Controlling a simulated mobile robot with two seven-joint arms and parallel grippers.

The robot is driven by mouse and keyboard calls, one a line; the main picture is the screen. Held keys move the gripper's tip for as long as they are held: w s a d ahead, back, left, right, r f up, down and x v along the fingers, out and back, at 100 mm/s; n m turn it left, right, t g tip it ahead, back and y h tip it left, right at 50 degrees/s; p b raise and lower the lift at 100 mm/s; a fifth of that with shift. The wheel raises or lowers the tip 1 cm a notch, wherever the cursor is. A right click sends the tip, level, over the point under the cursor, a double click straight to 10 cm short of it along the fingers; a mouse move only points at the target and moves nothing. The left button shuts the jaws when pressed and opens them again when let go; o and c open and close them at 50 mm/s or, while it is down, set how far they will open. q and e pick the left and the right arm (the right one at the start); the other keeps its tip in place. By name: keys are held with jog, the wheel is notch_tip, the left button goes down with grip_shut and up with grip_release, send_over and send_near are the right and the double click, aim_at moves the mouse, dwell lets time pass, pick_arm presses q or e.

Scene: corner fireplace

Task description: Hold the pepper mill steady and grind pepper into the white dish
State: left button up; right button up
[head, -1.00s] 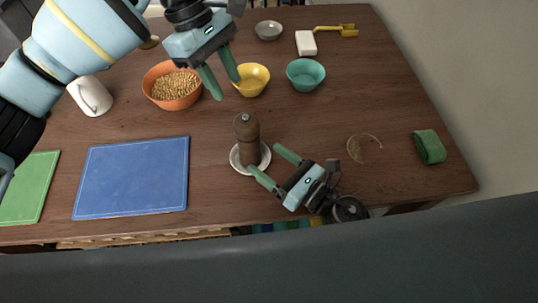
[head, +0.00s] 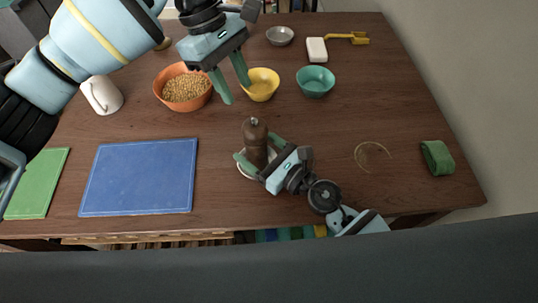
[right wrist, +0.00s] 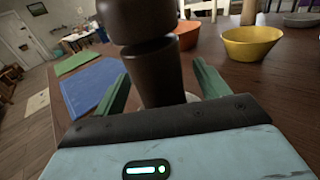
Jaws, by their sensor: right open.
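The brown wooden pepper mill (head: 256,142) stands upright on the white dish (head: 243,172) near the table's front middle. In the right wrist view the mill (right wrist: 160,75) rises between the fingers. My right gripper (head: 258,153) is open, with one finger on each side of the mill; I cannot tell whether either finger touches it. Much of the dish is hidden by the mill and gripper. My left gripper (head: 236,88) is open and empty, fingers pointing down, behind the mill and beside the yellow bowl.
A blue board (head: 138,177) and a green board (head: 38,183) lie at left. An orange bowl of grains (head: 164,88), a yellow bowl (head: 264,86), a teal bowl (head: 316,82) and a white mug (head: 105,97) stand behind.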

aim_at(255, 125)
jog(key=shift+x, duration=1.05)
jog(key=c, duration=1.1)
pick_arm(q)
jog(key=shift+o, duration=0.7)
pick_arm(e)
jog(key=shift+c, duration=0.5)
pick_arm(q)
jog(key=shift+o, duration=1.1)
jog(key=shift+s+d+r, duration=0.15)
jog(key=shift+s+d, duration=0.1)
jog(key=shift+d, duration=0.05)
jog(key=o, duration=0.4)
jog(key=s+d+r+t+y, duration=0.1)
jog(key=s+d+m+t+y, duration=0.1)
jog(key=y, duration=0.1)
jog(key=shift+d+r, duration=0.35)
jog(key=shift+d, duration=0.05)
pick_arm(e)
jog(key=shift+s, duration=0.1)
pick_arm(q)
notch_tip(255, 125, down, 12)
